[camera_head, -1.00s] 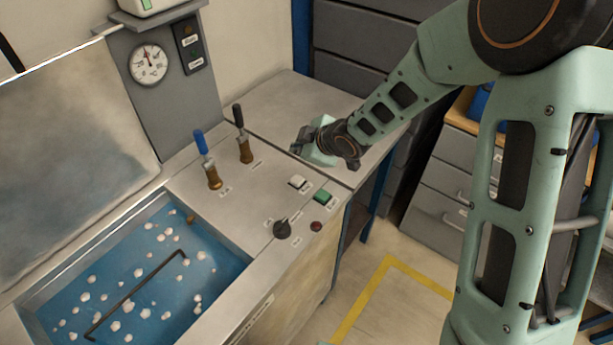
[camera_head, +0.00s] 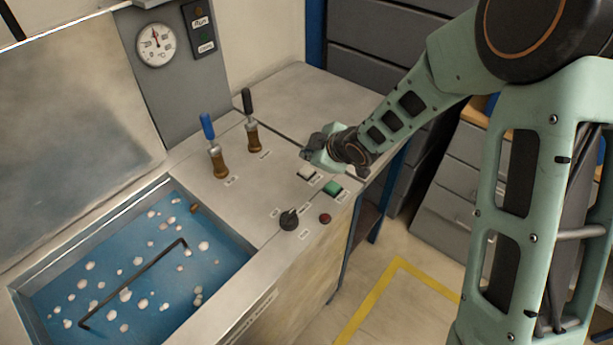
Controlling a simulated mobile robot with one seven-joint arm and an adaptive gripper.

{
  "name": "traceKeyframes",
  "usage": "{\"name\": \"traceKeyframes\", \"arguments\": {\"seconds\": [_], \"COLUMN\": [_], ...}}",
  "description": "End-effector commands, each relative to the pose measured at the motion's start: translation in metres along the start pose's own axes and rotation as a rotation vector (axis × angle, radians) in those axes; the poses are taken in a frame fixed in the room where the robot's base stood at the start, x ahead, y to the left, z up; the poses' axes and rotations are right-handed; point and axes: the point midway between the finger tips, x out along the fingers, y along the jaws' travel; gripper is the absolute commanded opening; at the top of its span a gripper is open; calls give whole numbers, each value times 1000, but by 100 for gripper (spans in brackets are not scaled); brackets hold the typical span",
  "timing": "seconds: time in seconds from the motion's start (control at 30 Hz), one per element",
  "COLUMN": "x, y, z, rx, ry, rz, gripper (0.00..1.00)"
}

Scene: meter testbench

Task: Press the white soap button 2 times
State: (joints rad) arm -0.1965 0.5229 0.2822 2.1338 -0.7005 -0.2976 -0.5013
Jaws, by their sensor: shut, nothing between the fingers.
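The white soap button (camera_head: 306,174) is a small pale block on the metal bench top, up and to the left of the green button. My gripper (camera_head: 308,155) is shut and empty, just above and behind the white button in the picture. A gap between the gripper and the button is hard to judge from this angle. The button's top is in plain view.
A green button (camera_head: 332,188), a black knob (camera_head: 289,219) and a red button (camera_head: 325,218) lie nearby. Blue-handled (camera_head: 213,145) and black-handled (camera_head: 250,120) levers stand to the left. The basin (camera_head: 247,247) holds blue water. A gauge (camera_head: 156,45) is behind.

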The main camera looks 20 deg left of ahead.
Motion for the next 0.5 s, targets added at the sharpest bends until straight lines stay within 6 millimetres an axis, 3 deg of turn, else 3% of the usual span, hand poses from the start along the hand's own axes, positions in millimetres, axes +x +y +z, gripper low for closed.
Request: {"name": "traceKeyframes", "arguments": {"seconds": [0.03,0.2,0.5], "x": [9,18,20], "y": [-7,-14,-14], "z": [6,13,14], "rx": [-1,-1,0], "ry": [0,0,0], "rz": [-1,0,0], "gripper": [0,0,0]}}
